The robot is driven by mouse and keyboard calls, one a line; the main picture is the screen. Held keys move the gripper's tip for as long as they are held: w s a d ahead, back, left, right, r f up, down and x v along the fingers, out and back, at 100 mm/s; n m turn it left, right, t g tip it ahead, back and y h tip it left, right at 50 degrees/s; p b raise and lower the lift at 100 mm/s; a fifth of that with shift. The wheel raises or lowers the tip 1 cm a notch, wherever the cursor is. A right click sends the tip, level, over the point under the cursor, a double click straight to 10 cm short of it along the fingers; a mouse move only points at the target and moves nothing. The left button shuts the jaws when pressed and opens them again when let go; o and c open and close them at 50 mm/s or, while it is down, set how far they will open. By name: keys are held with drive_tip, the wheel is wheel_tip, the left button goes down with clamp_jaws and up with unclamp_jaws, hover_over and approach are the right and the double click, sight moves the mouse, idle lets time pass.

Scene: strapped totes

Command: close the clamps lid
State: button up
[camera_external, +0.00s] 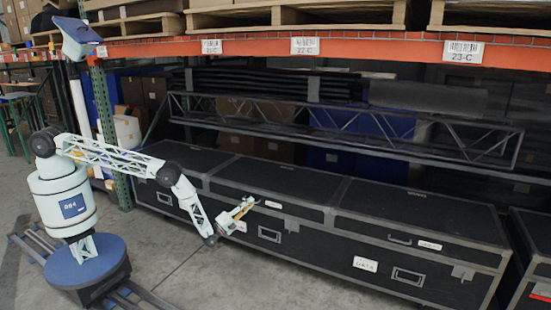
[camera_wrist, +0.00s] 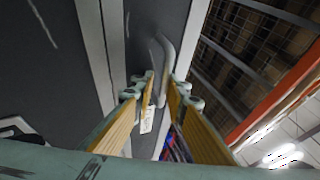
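A row of long black cases with metal edges stands under the rack. The middle case's lid (camera_external: 265,181) is in front of my gripper and looks flat and down; I cannot tell whether a small gap is left. Its label (camera_external: 273,204) is too small to read, so I cannot tell which lid is the clamps one. My gripper (camera_external: 250,202) is at the front upper edge of this case. In the wrist view, my gripper (camera_wrist: 165,90) has its yellow-sided fingers apart, with a grey curved handle (camera_wrist: 168,65) between or just beyond the fingertips; contact is unclear.
The right-hand lid (camera_external: 415,211) and left-hand lid (camera_external: 186,157) also look down. A metal truss (camera_external: 340,125) lies above the cases at the back. An orange rack beam (camera_external: 365,48) with pallets runs overhead. The floor (camera_external: 240,280) in front is clear.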

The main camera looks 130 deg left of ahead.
drive_tip(key=shift+d, duration=0.1)
drive_tip(key=v, duration=1.1)
drive_tip(key=shift+d, duration=0.35)
idle(0.5)
